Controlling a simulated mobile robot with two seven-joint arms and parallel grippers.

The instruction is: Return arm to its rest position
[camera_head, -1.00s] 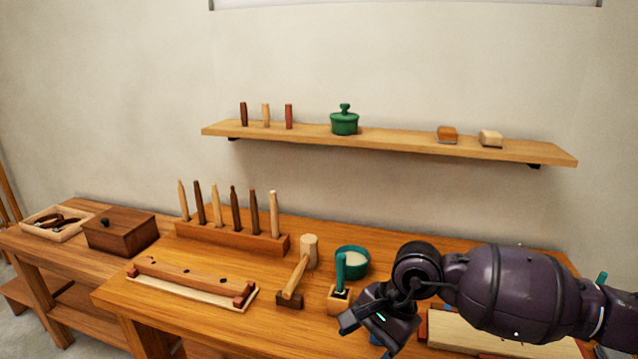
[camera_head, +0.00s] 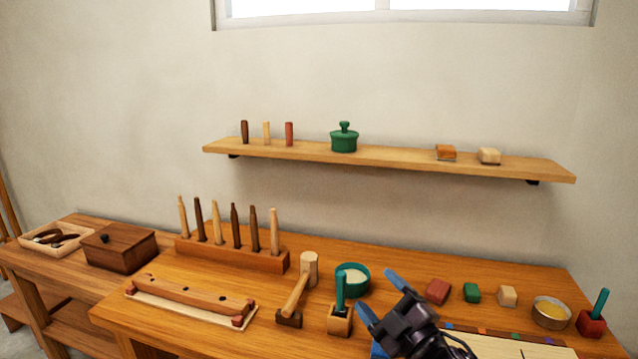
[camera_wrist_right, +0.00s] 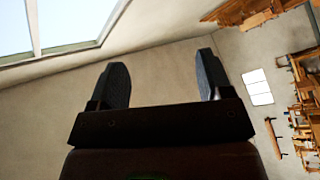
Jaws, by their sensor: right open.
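My right gripper (camera_head: 380,296) is at the lower middle of the head view, raised above the front part of the workbench (camera_head: 220,318). Its two blue-tipped fingers are spread apart with nothing between them. In the right wrist view the open fingers (camera_wrist_right: 163,84) point toward bare wall and a bright window (camera_wrist_right: 70,20), with no object between them. My left gripper is not in the head view.
A shelf (camera_head: 400,158) hangs above.

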